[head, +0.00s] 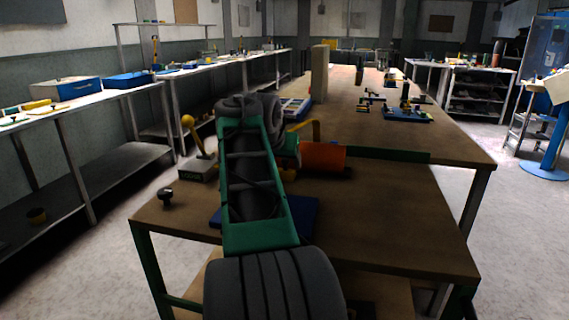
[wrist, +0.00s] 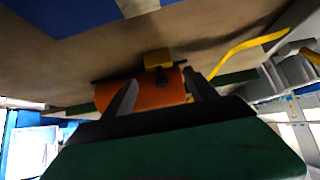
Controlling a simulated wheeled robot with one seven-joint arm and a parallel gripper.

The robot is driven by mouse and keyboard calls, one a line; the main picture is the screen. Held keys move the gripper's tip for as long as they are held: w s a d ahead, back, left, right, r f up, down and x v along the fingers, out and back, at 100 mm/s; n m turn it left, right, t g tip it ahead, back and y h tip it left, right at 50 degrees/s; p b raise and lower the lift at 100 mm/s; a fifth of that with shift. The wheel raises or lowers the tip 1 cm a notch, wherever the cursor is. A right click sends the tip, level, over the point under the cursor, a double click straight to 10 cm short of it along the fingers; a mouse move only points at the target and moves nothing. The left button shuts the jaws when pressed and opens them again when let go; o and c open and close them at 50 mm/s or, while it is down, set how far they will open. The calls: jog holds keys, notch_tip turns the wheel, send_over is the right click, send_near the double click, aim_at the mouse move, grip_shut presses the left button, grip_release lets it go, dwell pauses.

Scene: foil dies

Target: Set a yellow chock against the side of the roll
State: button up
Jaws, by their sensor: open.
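The orange roll (head: 323,156) lies on its side on the brown workbench, just right of my arm in the head view. It also shows in the wrist view (wrist: 155,92), partly behind the fingers. A small yellow chock (wrist: 158,59) sits at the roll's far edge in the wrist view; whether they touch is unclear. My gripper (wrist: 160,77) is open, its two fingers apart across the roll's width, with the chock just beyond the tips. No grip on anything shows.
A blue mat (head: 304,216) lies partly under my arm. A curved yellow strip (wrist: 240,50) lies near the roll. A box with a yellow-knobbed lever (head: 197,165) and a black knob (head: 165,196) stand left. The bench's front right (head: 400,215) is clear.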

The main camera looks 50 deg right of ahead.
jog(key=p+v, duration=0.1)
jog(key=v, duration=0.5)
jog(key=shift+a+r, duration=0.2)
jog(key=shift+a, duration=0.05)
jog(key=shift+s, duration=0.1)
dwell(2.0)
